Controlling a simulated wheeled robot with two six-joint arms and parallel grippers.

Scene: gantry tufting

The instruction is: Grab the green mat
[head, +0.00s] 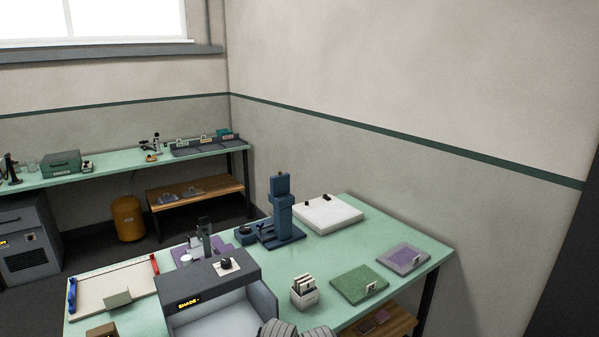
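The green mat (354,282) is a flat, square-looking piece lying on the right part of the light green table (432,247). A small white tag stands at its right front edge. Nothing covers the mat.
A purple-grey mat (410,254) with a tag lies behind and right of the green one. A white holder with cards (304,295) stands to its left. A grey machine (212,285), a blue press (282,215) and a white slab (335,215) occupy the table.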

